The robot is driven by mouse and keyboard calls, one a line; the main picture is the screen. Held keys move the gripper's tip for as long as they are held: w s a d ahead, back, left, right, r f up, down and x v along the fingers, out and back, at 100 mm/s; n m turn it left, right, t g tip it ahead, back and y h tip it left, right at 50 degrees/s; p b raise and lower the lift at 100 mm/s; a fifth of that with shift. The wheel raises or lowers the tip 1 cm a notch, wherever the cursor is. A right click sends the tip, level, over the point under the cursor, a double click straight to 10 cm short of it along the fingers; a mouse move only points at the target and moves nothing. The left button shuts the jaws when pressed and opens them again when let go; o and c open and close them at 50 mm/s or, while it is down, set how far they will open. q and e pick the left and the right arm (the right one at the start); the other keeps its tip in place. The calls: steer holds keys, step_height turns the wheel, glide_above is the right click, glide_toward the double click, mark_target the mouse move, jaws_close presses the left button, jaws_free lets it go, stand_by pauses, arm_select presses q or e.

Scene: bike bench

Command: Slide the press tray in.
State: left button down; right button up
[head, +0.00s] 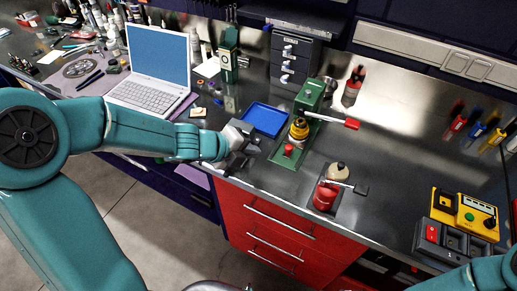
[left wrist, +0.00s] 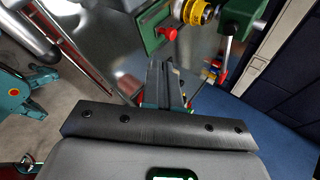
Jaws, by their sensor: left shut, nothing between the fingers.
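The blue tray (head: 264,119) lies flat on the bench, to the left of the green press (head: 309,97). The press has a yellow collar, a red knob and a lever with a red handle. My left gripper (head: 250,150) is shut and empty, at the front left of the tray near the bench's front edge. In the left wrist view my shut fingers (left wrist: 165,85) point toward the press base, with the press (left wrist: 240,15) above them. A blue surface (left wrist: 270,150), seemingly the tray, fills the lower right there. My right gripper is out of view.
An open laptop (head: 150,75) stands left of the tray. A grey drawer unit (head: 293,55) is behind it. A red bottle-like tool (head: 325,194) stands right of the press, near the front edge. A yellow device (head: 463,213) is far right. Bench between them is clear.

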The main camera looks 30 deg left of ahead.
mark_target(287, 152)
arm_select(q)
steer(key=b+x, duration=0.1)
steer(key=x, duration=0.2)
steer(key=f+b+x, duration=0.1)
steer(key=b+x, duration=0.1)
steer(key=x, duration=0.1)
steer(key=s+a+b+x, duration=0.1)
steer(key=x, duration=0.2)
steer(key=shift+w+d+f, duration=0.1)
steer(key=shift+d+f, duration=0.05)
steer(key=shift+f, duration=0.25)
steer(key=shift+w+d+r+p, duration=0.15)
steer(key=shift+w+d+p, duration=0.1)
steer(key=shift+w, duration=0.25)
steer(key=shift+w+d+r+p, duration=0.2)
steer(key=shift+w+d, duration=0.1)
steer(key=shift+w, duration=0.2)
steer(key=shift+w+d, duration=0.15)
steer(key=shift+w, duration=0.4)
steer(key=shift+w+d+f, duration=0.1)
steer(key=shift+w+d, duration=0.1)
steer(key=shift+s+a, duration=0.1)
